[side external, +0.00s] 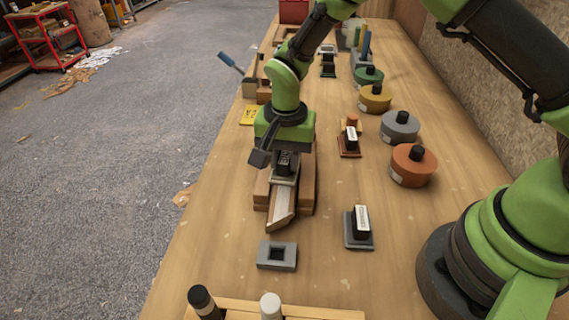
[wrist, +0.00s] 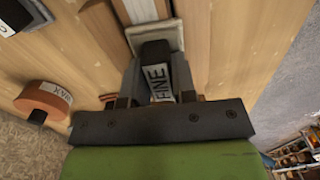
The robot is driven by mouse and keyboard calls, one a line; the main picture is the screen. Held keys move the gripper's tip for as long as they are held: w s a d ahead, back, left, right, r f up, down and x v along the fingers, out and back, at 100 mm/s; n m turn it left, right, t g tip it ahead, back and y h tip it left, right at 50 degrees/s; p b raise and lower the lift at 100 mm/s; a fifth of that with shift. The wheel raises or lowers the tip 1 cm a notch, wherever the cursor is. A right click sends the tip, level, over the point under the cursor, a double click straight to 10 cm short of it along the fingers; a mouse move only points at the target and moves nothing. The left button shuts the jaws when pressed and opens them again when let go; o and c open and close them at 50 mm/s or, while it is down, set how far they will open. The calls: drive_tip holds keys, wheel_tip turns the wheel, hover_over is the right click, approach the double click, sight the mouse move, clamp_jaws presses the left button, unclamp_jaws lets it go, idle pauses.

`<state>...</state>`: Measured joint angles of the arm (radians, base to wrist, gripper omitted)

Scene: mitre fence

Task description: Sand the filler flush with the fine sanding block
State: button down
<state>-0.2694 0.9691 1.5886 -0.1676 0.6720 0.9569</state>
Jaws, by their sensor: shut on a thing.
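My gripper (side external: 285,155) is shut on the fine sanding block (side external: 287,168). In the wrist view the block's dark handle (wrist: 157,70), labelled FINE, sits between the fingers of my gripper (wrist: 158,78). A pale workpiece (side external: 283,203) with an angled near end lies in a brown wooden fence (side external: 308,182), under and in front of the block. The workpiece also shows at the top of the wrist view (wrist: 142,10). The block is at or just above the workpiece; contact cannot be told. The filler is hidden or too small to make out.
A grey block with a square hole (side external: 277,256) lies in front of the fence. Another handled block (side external: 358,229) and a reddish-based one (side external: 350,142) stand to the right. Several round tins, including an orange one (side external: 412,166), line the right side. Bare bench (side external: 215,215) lies left of the fence.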

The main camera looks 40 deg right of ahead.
drive_tip(key=shift+w+d+f, duration=0.1)
drive_tip(key=shift+d+f, duration=0.1)
drive_tip(key=shift+d, duration=0.15)
drive_tip(key=shift+a+r, duration=0.1)
drive_tip(key=shift+r, duration=3.5)
